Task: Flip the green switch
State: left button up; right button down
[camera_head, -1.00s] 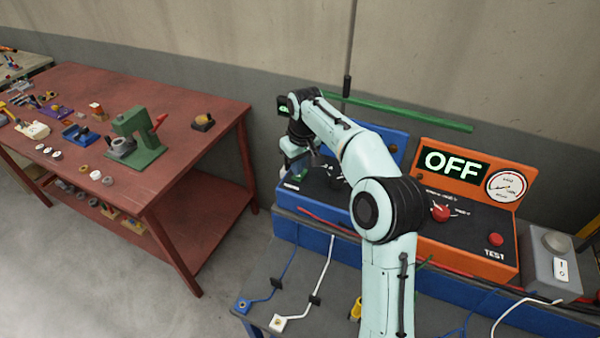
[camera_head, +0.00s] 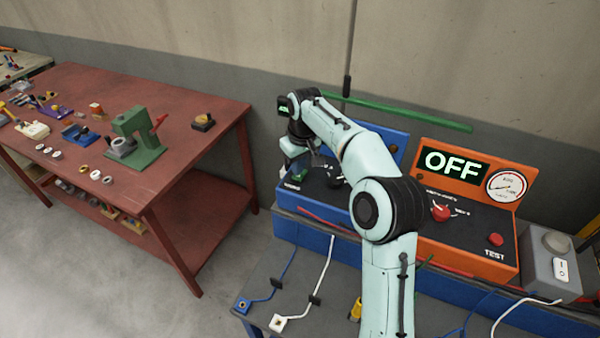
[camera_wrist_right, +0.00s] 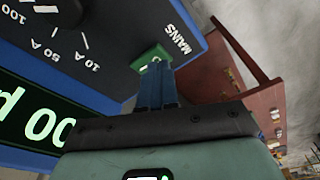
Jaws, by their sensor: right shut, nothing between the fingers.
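The green switch (camera_wrist_right: 150,56) sits on the dark top of the blue box, beside the label MAINS, in the right wrist view. In the head view the green switch (camera_head: 299,174) shows small near the box's left end. My right gripper (camera_wrist_right: 156,66) is shut and empty, its blue fingertips at the switch's near edge; I cannot tell whether they touch it. In the head view my right gripper (camera_head: 296,164) is small and partly hidden at the same spot. My left gripper is not in view.
The blue box (camera_wrist_right: 95,95) has a dial with amp markings and a lit green display. Right of my arm stands an orange box (camera_head: 465,262) with an OFF display, a gauge and red knobs. A grey box (camera_head: 546,268) stands beyond it. A red table (camera_head: 215,110) is at the left.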

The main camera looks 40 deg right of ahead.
aim_at(298, 177)
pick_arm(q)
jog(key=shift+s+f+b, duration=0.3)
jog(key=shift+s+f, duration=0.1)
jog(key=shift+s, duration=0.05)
pick_arm(e)
jog(key=shift+f, duration=0.9)
notch_tip(298, 177, up, 2)
jog(key=shift+p, duration=0.5)
jog(key=shift+w+r, duration=0.1)
jog(key=shift+r, duration=0.45)
jog(key=shift+w+r, duration=0.1)
jog(key=shift+r, duration=0.15)
jog(key=shift+s+r, duration=0.25)
jog(key=shift+r, duration=1.5)
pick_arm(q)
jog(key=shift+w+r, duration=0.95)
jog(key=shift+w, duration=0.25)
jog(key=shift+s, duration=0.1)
pick_arm(e)
jog(key=shift+f, duration=0.1)
